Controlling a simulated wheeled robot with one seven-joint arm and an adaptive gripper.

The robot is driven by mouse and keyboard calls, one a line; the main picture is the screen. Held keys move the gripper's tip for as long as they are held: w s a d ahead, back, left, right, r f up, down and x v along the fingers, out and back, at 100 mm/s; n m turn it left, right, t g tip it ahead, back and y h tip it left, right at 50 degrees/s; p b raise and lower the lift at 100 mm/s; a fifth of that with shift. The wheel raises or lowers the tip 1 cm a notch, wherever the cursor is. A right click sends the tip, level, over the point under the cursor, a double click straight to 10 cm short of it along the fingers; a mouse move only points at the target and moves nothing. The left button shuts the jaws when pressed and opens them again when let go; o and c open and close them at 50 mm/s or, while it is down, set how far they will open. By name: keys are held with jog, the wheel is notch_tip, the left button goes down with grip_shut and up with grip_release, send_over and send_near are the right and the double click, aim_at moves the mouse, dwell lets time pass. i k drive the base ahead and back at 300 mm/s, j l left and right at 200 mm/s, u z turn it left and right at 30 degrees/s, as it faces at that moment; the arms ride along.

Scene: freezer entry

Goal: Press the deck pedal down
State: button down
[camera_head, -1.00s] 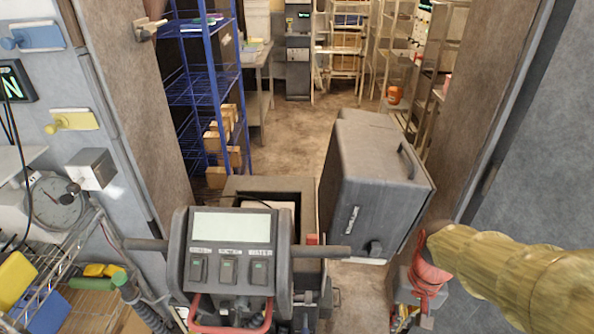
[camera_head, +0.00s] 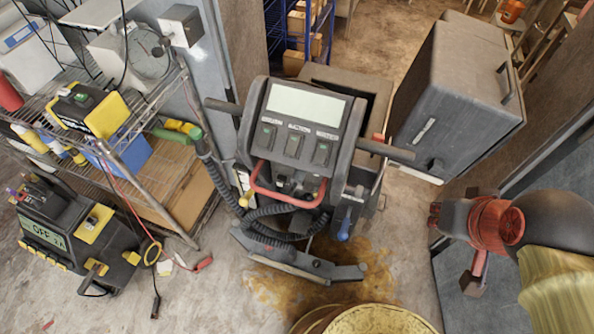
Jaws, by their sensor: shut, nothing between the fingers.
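A grey floor scrubber (camera_head: 300,100) with a pale screen, a red loop handle and a dark hose stands in the doorway, its rear towards me. Low on its rear are a yellow-tipped lever (camera_head: 245,198) at the left and a blue-tipped lever (camera_head: 345,226) at the right. A dark squeegee bar (camera_head: 300,264) lies below them near the floor. I cannot tell which part is the deck pedal. My gripper (camera_head: 435,216) is at the right, apart from the scrubber, shut and empty, with its fingertips towards the left.
A wire shelf (camera_head: 165,215) with a scale and bottles stands left, a black-and-yellow device (camera_head: 75,240) on the floor beside it. A large grey case (camera_head: 455,90) is right of the scrubber. A brown stain (camera_head: 375,262) marks the floor behind it.

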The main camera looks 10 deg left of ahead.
aim_at(301, 222)
jog(key=u, duration=1.1)
